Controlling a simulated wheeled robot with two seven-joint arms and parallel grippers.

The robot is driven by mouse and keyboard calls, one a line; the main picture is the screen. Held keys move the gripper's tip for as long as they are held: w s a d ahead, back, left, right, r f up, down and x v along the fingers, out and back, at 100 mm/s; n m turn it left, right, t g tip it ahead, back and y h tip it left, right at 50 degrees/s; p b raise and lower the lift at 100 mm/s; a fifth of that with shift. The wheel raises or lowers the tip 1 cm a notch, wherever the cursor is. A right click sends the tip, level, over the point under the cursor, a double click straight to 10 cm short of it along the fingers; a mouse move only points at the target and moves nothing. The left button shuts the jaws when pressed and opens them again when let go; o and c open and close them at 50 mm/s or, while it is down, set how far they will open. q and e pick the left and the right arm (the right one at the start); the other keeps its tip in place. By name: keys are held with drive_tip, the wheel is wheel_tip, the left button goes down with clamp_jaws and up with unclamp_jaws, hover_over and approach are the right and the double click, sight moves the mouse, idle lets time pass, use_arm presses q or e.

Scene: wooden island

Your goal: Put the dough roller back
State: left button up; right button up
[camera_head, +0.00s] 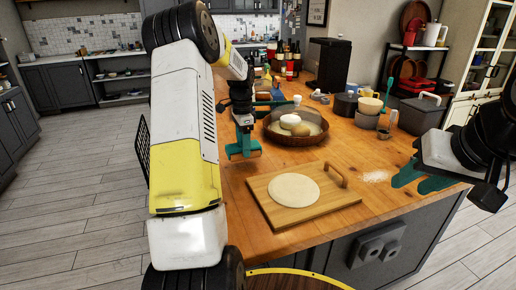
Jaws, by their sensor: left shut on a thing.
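My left gripper (243,149), with teal fingers, is over the left part of the wooden island (240,190), beside the round basket. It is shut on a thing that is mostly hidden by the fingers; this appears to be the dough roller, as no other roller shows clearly. My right gripper (421,181) is open and empty at the island's right edge, right of the board.
A round basket (296,138) holding pale items stands behind the board. White flour (375,176) lies right of the board. Bare wood shows between board and basket.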

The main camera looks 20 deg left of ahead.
use_arm(q)
drive_tip(key=shift+f, duration=1.6)
drive_tip(key=shift+f, duration=0.15)
drive_tip(key=o, duration=1.2)
